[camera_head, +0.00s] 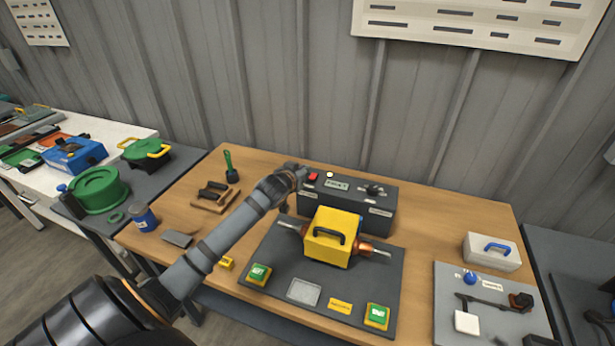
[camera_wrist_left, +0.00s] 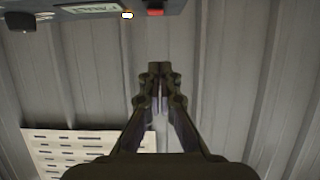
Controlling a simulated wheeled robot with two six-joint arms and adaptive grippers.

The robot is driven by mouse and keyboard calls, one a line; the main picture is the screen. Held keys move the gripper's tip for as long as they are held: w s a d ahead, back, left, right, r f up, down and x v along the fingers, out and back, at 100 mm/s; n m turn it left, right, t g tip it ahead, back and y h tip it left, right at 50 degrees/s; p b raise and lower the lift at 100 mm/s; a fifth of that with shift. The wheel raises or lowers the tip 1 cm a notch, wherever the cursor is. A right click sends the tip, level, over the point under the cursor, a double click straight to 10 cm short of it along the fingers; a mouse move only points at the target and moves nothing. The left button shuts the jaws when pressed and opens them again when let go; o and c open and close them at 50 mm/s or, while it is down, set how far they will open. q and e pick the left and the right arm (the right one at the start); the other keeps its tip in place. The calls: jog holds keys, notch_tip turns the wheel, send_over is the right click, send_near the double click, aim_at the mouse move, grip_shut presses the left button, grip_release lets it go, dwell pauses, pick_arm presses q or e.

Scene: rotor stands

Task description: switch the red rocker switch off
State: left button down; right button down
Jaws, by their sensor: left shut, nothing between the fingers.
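The red rocker switch (camera_head: 313,176) sits on the top left of a dark grey control box (camera_head: 345,209) at the back of the wooden table. It also shows at the top edge of the left wrist view (camera_wrist_left: 155,11), where the box appears upside down. My left gripper (camera_head: 302,169) is just to the left of and behind the switch in the head view. In the left wrist view its fingers (camera_wrist_left: 159,72) are closed together and empty, apart from the switch. The switch's tilt is too small to tell. My right gripper is not in view.
A lit lamp (camera_head: 330,174), a display (camera_head: 337,184) and a dark knob (camera_head: 373,189) are beside the switch. In front stands a yellow housing (camera_head: 331,239) on a shaft, over a grey mat (camera_head: 262,290). The corrugated wall (camera_head: 300,80) is close behind the box.

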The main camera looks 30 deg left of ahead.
aim_at(308, 185)
pick_arm(q)
jog(key=x, duration=0.4)
jog(key=shift+w+r+p, duration=0.1)
jog(key=shift+p, duration=0.2)
notch_tip(308, 185, down, 3)
jog(key=shift+w+f+p, duration=0.15)
jog(key=shift+f+p, duration=0.1)
jog(key=shift+p, duration=0.25)
jog(key=shift+f, duration=0.55)
